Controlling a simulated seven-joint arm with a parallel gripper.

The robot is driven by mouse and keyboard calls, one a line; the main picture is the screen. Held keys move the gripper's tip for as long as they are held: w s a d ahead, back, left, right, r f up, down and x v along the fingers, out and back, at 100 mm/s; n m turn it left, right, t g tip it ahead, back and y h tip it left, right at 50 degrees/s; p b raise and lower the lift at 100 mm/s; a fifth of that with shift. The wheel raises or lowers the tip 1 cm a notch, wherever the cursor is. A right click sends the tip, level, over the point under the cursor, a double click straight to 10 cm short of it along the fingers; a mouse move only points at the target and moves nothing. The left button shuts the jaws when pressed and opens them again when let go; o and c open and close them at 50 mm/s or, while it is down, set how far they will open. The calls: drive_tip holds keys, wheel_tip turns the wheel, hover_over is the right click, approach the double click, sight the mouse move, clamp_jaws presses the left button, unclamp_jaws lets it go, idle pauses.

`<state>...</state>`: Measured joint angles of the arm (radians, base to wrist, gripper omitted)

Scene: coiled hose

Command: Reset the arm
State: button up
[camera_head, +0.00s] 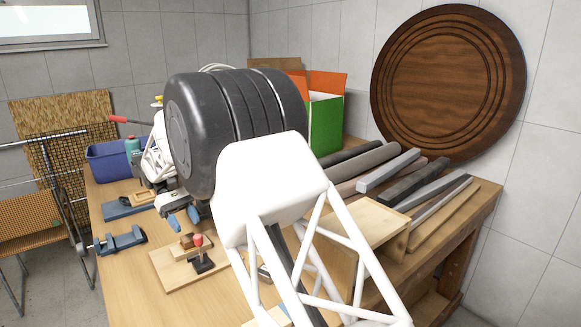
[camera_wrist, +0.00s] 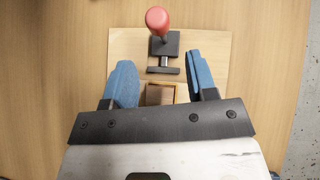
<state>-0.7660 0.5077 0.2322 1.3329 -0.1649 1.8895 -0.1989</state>
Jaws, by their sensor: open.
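My gripper (camera_wrist: 162,85) has blue fingers spread apart with nothing between them touching either one. It also shows in the head view (camera_head: 183,220), over the wooden table (camera_head: 115,285), largely hidden by my own arm. Below it lies a pale wooden board (camera_wrist: 215,45), also in the head view (camera_head: 172,270). On the board stand a black clamp-like fixture with a red knob (camera_wrist: 157,18) and a small brown wooden block (camera_wrist: 160,94). In the wrist view the block lies between the fingers, below them. My arm covers much of the head view's middle.
A blue clamp (camera_head: 120,240) lies left of the board. A blue bin (camera_head: 110,160) stands at the back left. A green and orange box (camera_head: 325,122) stands at the back. Several bars (camera_head: 390,170) and a wooden box (camera_head: 365,220) fill the right. The front left of the table is clear.

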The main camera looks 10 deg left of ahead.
drive_tip(key=s+d+r+m+t+y, duration=0.1)
drive_tip(key=s+d+r+m+y, duration=0.3)
drive_tip(key=d, duration=0.8)
drive_tip(key=s+d+r+n, duration=0.1)
drive_tip(key=d+r, duration=0.4)
drive_tip(key=d, duration=0.7)
drive_tip(key=s+d+r+m+t+y, duration=0.1)
drive_tip(key=s+d+r+m, duration=0.3)
drive_tip(key=d, duration=0.8)
drive_tip(key=s+d+m+t+y, duration=0.1)
drive_tip(key=s+d+t+y, duration=0.15)
drive_tip(key=s+d, duration=1)
drive_tip(key=s+d+f+m+t, duration=0.3)
drive_tip(key=s+d+f, duration=0.2)
drive_tip(key=s+d, duration=0.5)
drive_tip(key=s, duration=0.3)
drive_tip(key=shift+s+d, duration=0.15)
drive_tip(key=shift+s, duration=0.2)
